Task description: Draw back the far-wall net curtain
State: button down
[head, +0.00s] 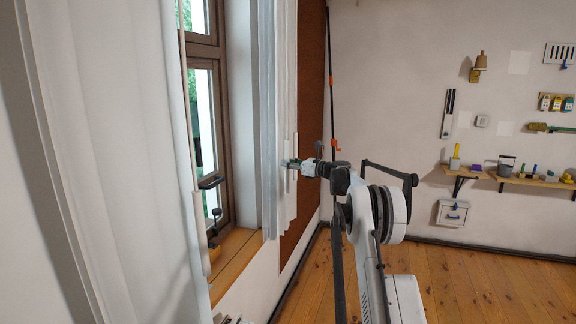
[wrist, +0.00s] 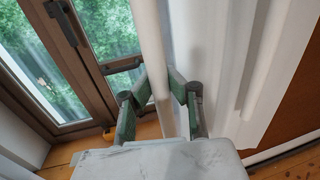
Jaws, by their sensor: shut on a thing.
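A white curtain (head: 273,110) hangs at the far side of the window, gathered in narrow vertical folds. My gripper (head: 291,163) is at its right part, at about the height of the lower window pane. In the wrist view, my gripper (wrist: 158,78) is shut on a pale upright strip (wrist: 150,30) at the curtain's edge, with one green-padded finger on each side. The curtain's folds (wrist: 215,50) hang to the right of the strip. Another white curtain (head: 115,150) hangs in the near left; the curtains' tops are out of view.
The brown-framed window (head: 203,90) has a handle (head: 212,182) and a wooden sill (head: 232,258). A brown panel (head: 312,70) and a dark rod with orange clips (head: 331,85) stand beyond the curtain. A shelf (head: 520,180) with tools is at right. Open floor (head: 480,280) lies below.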

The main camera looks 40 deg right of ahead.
jog(key=c, duration=1.6)
grip_release()
jog(key=v, duration=1.2)
jog(key=shift+s, duration=0.1)
